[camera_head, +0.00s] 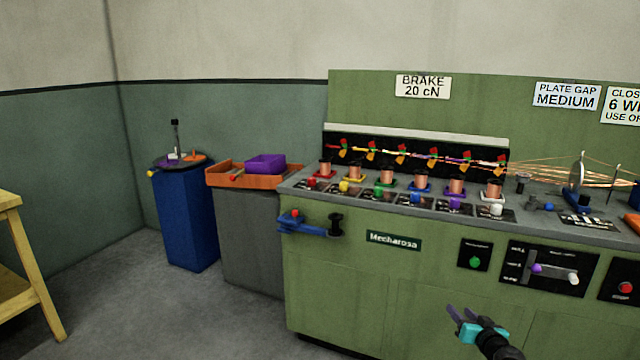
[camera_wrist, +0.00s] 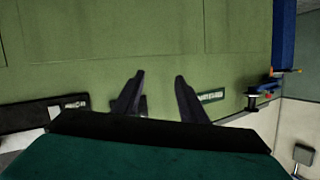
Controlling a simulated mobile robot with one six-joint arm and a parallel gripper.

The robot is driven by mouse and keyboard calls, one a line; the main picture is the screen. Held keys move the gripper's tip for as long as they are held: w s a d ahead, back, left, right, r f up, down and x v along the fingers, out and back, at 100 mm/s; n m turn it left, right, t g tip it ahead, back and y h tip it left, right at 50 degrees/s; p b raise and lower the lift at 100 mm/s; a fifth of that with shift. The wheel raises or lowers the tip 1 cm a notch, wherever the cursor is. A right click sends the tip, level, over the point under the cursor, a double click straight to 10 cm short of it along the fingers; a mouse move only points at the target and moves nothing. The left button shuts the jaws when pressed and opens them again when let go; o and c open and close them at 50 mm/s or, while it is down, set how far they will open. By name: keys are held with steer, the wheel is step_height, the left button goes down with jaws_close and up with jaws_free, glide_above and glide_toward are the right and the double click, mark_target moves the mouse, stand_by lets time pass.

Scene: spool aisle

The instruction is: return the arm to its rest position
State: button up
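My gripper (camera_head: 460,322) is at the lower right of the head view, in front of the green machine cabinet (camera_head: 345,290) and below its control panels. Its dark fingers and teal body show, with part of my dark arm behind. In the wrist view my gripper (camera_wrist: 159,82) has its two dark fingers apart with nothing between them. The green cabinet front (camera_wrist: 130,35) fills most of that view. The gripper looks clear of the machine, though the exact gap is hard to judge.
Copper spools (camera_head: 387,174) stand in a row on the machine top. A blue bracket (camera_head: 302,226) juts from its front. An orange tray (camera_head: 222,181) with a purple bin (camera_head: 265,164), a blue pedestal (camera_head: 187,218) and a yellow table (camera_head: 12,255) stand left. Floor (camera_head: 150,310) there is clear.

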steer(key=a+f+n+g+y+p, duration=0.25)
steer(key=a+f, duration=0.25)
steer(key=a, duration=0.8)
steer(key=s+a+f+n+g+y+p, duration=0.1)
steer(key=s+a+f+g+p, duration=0.15)
steer(key=s+a+f, duration=0.35)
steer(key=s+a+f+n+g+y+p, duration=0.1)
steer(key=s+a+f+g+p, duration=0.2)
steer(key=a, duration=0.5)
steer(key=s+a+f+n+g+y+p, duration=0.1)
steer(key=s+a+f+g+y+p, duration=0.2)
steer(key=s+a, duration=0.35)
steer(key=s+a+f+n+g+h+p, duration=0.1)
steer(key=s+a+f+g+h+p, duration=0.15)
steer(key=s, duration=0.65)
steer(key=s+a+f+g+h+p, duration=0.1)
steer(key=s+a+f+g, duration=0.2)
steer(key=s, duration=0.6)
steer(key=s+d+m+g+h, duration=0.3)
steer(key=s+d, duration=0.5)
steer(key=s, duration=0.2)
steer(key=shift+s+d+f+m+g+h, duration=0.35)
steer(key=shift+f+h, duration=0.05)
steer(key=shift+f, duration=0.05)
